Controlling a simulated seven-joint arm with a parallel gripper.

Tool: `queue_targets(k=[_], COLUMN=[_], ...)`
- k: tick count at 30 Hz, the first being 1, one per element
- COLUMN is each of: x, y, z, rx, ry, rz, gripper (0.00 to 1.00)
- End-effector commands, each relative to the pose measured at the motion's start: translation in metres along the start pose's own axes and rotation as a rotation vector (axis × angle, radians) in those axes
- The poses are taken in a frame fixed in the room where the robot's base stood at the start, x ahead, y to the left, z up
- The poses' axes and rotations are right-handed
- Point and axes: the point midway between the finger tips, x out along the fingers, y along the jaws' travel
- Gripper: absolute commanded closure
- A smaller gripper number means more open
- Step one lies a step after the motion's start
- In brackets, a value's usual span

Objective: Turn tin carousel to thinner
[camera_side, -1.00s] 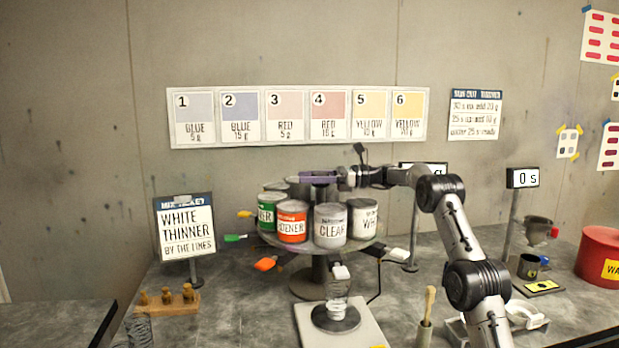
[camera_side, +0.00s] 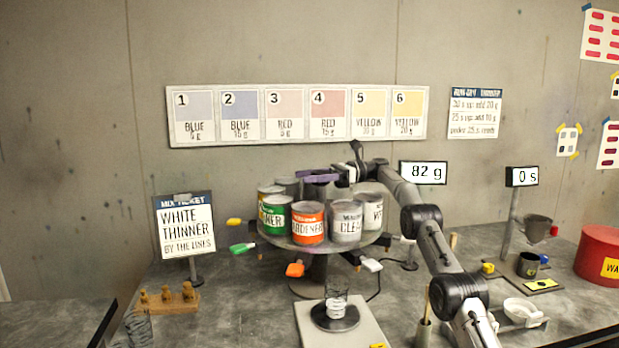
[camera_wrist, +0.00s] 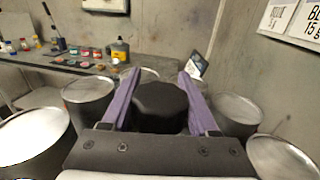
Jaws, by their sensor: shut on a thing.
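The tin carousel (camera_side: 288,244) is a round grey turntable on a post, with several tins around its edge. A green-labelled tin (camera_side: 276,214), an orange-labelled hardener tin (camera_side: 308,223), a clear tin (camera_side: 346,221) and a tin with a partly hidden white label (camera_side: 371,206) face the side camera. I cannot read a thinner label in full. My gripper (camera_side: 319,177) reaches over the middle of the carousel. In the wrist view its purple fingers (camera_wrist: 156,100) are shut on a dark central knob (camera_wrist: 162,102), with grey tin lids around it.
A scale (camera_side: 340,332) with a clear ribbed cup stands in front, and a display reads 82 g (camera_side: 423,172). The mix ticket (camera_side: 185,228) reads white, thinner.

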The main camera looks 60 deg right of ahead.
Motion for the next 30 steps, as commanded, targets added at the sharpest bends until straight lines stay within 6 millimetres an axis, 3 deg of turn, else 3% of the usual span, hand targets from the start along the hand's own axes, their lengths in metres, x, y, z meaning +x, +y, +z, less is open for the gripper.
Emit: queue_targets(k=[14, 15, 18, 20, 30], x=[0.0012, 0.0012, 0.0011, 0.0009, 0.0003], y=[0.0006, 0.0006, 0.0005, 0.0004, 0.0001], z=[0.0018, 0.0018, 0.0016, 0.0014, 0.001], rx=[0.0, 0.0, 0.0, 0.0, 0.0], ry=[-0.004, -0.004, -0.003, -0.002, -0.001], rz=[0.007, 0.007, 0.006, 0.006, 0.001], gripper=[1.0, 0.34, 0.16, 0.1, 0.1])
